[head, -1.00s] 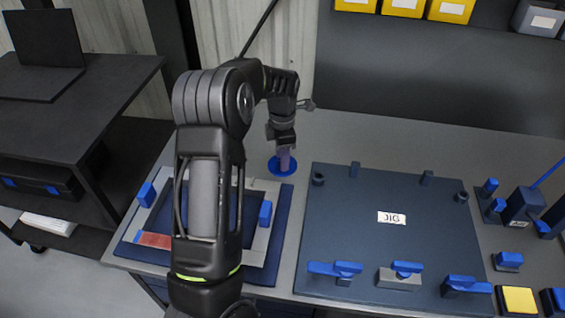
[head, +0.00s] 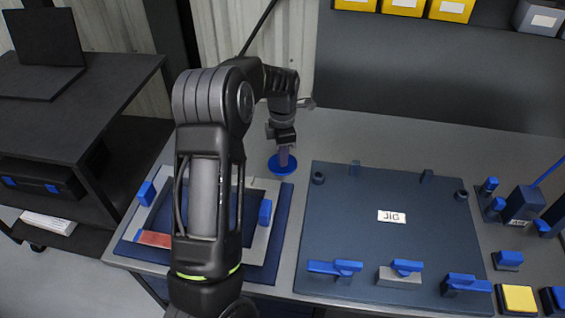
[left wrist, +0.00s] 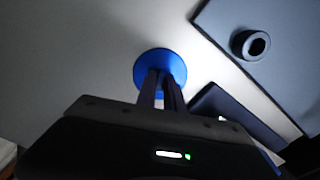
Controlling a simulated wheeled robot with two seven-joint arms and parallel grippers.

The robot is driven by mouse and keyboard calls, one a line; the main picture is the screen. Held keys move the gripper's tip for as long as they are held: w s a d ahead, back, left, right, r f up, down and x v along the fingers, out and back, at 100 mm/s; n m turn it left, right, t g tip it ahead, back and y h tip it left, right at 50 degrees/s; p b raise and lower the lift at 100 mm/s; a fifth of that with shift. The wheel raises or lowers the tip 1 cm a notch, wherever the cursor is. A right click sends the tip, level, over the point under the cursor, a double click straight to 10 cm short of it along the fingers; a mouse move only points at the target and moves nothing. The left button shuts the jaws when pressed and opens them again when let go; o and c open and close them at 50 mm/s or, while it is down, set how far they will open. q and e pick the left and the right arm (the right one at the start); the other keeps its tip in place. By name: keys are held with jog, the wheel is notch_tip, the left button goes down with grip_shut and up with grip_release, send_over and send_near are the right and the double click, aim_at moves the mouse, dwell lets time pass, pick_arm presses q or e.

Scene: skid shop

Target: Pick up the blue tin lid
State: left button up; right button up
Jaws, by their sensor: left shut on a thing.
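The blue tin lid (head: 281,166) is a round blue disc at the back of the bench, between the framed panel and the jig board. It also shows in the left wrist view (left wrist: 160,66), under my fingertips. My left gripper (head: 284,158) points down over it, shut on the lid near its middle; the fingers hide the spot they grip. In the left wrist view the two fingers (left wrist: 160,82) stand close together at the disc. I cannot tell whether the lid touches the bench. My right gripper is not in view.
The dark jig board (head: 385,245) with blue clamps and small posts lies to the right. A grey frame (head: 262,240) on a blue mat lies in front, partly behind my left arm. Blue tools stand at the far right. Bare bench (head: 350,135) lies behind the jig.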

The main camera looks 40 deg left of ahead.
pick_arm(q)
grip_shut()
notch_tip(320, 180, up, 10)
jog(key=shift+b, duration=0.45)
jog(key=shift+r, duration=0.1)
dwell(0.7)
